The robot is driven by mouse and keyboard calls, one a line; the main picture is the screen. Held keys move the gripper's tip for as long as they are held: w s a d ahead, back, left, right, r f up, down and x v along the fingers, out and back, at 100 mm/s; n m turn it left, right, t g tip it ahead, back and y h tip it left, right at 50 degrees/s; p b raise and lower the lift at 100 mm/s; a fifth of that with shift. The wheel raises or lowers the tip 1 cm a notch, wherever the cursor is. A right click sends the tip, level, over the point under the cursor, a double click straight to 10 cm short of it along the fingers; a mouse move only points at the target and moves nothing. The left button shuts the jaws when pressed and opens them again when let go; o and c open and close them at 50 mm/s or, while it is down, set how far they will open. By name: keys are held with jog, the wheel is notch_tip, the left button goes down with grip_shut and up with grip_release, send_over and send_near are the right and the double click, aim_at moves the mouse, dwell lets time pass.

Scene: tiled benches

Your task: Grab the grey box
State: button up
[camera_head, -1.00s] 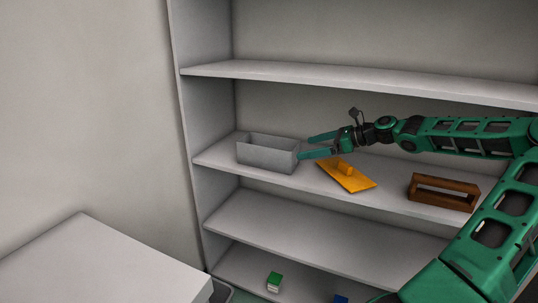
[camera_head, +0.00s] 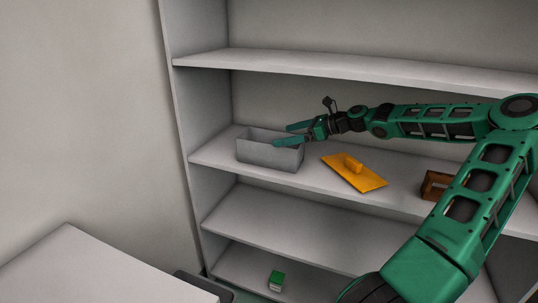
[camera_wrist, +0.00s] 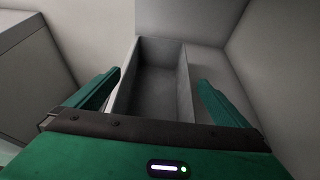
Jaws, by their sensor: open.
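The grey box (camera_head: 268,154) is an open-topped rectangular bin on the left part of a middle shelf. It also shows in the wrist view (camera_wrist: 152,84), ahead of my gripper and between its fingers. My gripper (camera_head: 282,135) is open and empty, with its green fingers reaching from the right over the box's right end in the head view. In the wrist view, one finger shows on each side (camera_wrist: 158,92) of the box. I cannot tell whether either finger touches the box.
A yellow trowel-like float (camera_head: 353,173) lies right of the box on the shelf (camera_head: 313,184). A brown wooden frame (camera_head: 434,185) is partly hidden by my arm. The upper shelf (camera_head: 330,66) runs above. A green block (camera_head: 276,281) sits on the bottom shelf.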

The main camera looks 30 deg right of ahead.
aim_at(276, 137)
jog(key=shift+x, duration=2.6)
jog(key=shift+s+a+f, duration=0.1)
jog(key=c, duration=1.3)
